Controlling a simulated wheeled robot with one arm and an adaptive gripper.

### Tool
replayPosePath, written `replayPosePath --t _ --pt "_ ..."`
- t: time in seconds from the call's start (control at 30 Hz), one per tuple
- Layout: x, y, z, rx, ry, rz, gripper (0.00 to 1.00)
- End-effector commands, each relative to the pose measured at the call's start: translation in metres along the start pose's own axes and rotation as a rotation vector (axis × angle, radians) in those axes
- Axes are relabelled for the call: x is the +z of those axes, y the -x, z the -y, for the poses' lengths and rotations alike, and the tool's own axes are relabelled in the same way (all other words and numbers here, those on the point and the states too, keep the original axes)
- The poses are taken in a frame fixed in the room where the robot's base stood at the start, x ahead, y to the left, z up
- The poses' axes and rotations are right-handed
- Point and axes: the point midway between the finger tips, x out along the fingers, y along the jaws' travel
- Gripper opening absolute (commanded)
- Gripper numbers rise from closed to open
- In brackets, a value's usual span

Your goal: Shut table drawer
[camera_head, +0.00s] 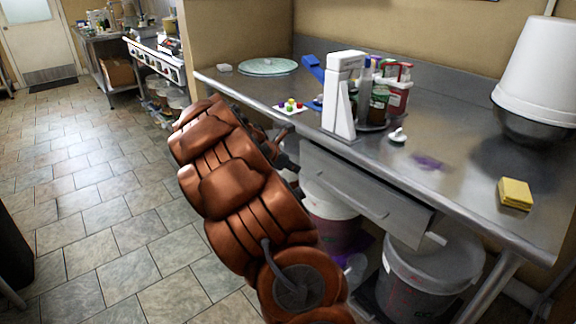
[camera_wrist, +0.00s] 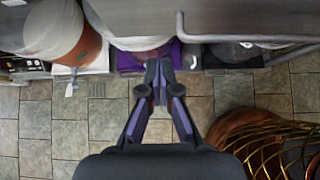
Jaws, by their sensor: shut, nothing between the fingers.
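The metal table drawer (camera_head: 355,185) sits under the steel table top (camera_head: 455,195). Its front, with a thin bar handle, stands out from under the table edge, so it looks partly open. My gripper (camera_head: 288,160) is mostly hidden behind my arm in the head view, close to the drawer's left end. In the wrist view my gripper (camera_wrist: 158,72) has its fingers together with nothing between them. A grey metal surface and a bar cross the top of that view, ahead of the fingertips. I cannot tell whether they touch.
White buckets (camera_head: 425,275) stand below the table. On top are a white dispenser (camera_head: 343,95), bottles, a yellow sponge (camera_head: 515,193) and an upturned white bucket (camera_head: 538,75). The tiled floor (camera_head: 110,220) to the left is clear. A woven basket-like thing (camera_wrist: 270,145) shows in the wrist view.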

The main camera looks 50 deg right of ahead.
Motion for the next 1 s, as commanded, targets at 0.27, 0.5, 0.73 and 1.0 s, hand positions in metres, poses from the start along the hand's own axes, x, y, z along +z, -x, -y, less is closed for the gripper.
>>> replayPosePath --t 0.27,0.5,0.73,1.0 --pt "0.001 -0.05 0.002 -0.005 -0.002 -0.002 0.0" --pt "0.021 -0.067 0.001 -0.003 -0.003 -0.001 0.0" --pt "0.027 -0.072 0.0 -0.001 -0.002 0.0 0.0" --pt "0.027 -0.073 0.001 -0.001 -0.001 -0.001 0.0"
